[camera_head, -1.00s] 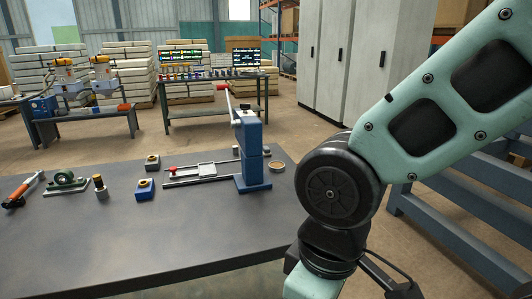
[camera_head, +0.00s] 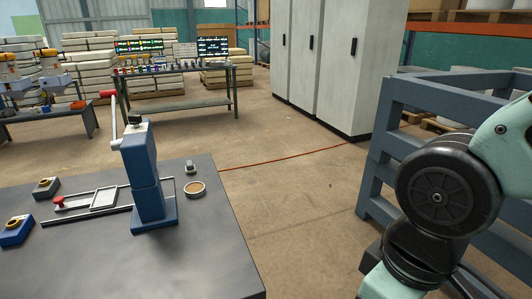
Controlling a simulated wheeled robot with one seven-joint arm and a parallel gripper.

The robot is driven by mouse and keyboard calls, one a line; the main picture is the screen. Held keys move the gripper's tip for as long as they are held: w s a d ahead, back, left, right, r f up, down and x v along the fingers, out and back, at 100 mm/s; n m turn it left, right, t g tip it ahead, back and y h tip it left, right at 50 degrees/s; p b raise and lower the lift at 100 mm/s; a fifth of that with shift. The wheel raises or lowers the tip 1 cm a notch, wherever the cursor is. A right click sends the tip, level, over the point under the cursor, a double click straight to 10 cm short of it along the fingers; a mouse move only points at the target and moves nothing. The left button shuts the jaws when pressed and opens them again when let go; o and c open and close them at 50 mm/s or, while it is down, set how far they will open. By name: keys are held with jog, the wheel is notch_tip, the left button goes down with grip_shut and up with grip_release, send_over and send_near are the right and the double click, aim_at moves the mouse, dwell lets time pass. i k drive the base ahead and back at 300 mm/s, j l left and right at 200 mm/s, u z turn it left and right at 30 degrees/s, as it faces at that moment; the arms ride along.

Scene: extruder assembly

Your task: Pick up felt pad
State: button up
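A round, shallow dish-like piece with a tan top (camera_head: 194,188) lies on the dark table, right of the blue press. It may be the felt pad or hold it; I cannot tell at this size. The blue lever press (camera_head: 146,178) stands upright near the table's right end, its red-handled lever raised. My arm shows at the right, but my gripper is out of the picture, so its state is hidden.
The dark table (camera_head: 190,255) fills the lower left. A slide fixture with a red knob (camera_head: 59,201), a small grey block (camera_head: 191,167) and two small blocks (camera_head: 45,187) (camera_head: 17,230) sit on it. A blue-grey rack (camera_head: 382,150) stands behind my arm. Open floor lies between.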

aim_at(191, 168)
jog(key=i+l+z, duration=0.6)
jog(key=i, duration=0.25)
jog(key=i+u, duration=0.35)
jog(key=i+l+u, duration=0.3)
jog(key=i+u, duration=0.25)
jog(key=u, duration=0.2)
jog(key=i+u, duration=0.3)
jog(key=u, duration=0.2)
jog(key=i+l+u, duration=0.2)
jog(key=u, duration=0.25)
jog(key=i+l+u, duration=0.25)
jog(key=u, duration=0.25)
jog(key=i+l+u, duration=0.4)
jog(key=l+u, duration=0.2)
jog(key=i+l+u, duration=0.1)
jog(key=l+u, duration=0.15)
jog(key=l, duration=0.2)
jog(key=i+l+u, duration=0.1)
jog(key=l+u, duration=0.2)
jog(key=l, duration=0.1)
